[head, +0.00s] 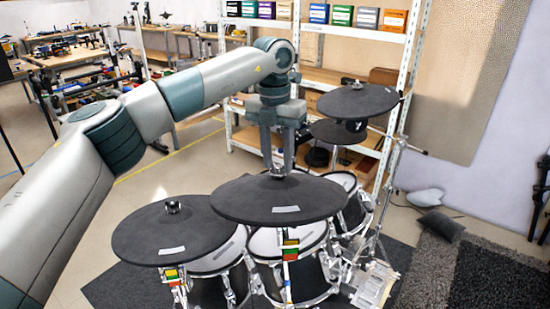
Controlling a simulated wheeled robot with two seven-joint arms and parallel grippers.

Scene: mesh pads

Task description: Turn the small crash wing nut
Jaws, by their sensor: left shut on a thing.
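A black cymbal pad (285,200) stands in the middle of the drum kit, with a small metal wing nut (277,172) at its centre. My left gripper (278,168) reaches down from above and is shut on this wing nut. Its fingers hide part of the nut. A second black cymbal pad (166,238) at the front left carries its own metal nut (172,207). A third pad (358,101) stands higher at the right, with a nut (357,85) on top. My right gripper is not in view.
Mesh drum pads (288,240) on metal stands lie under the cymbals. A shelf rack (400,80) with coloured boxes stands behind. A dark pillow (440,223) lies on the floor at right. Workbenches (65,60) fill the back left.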

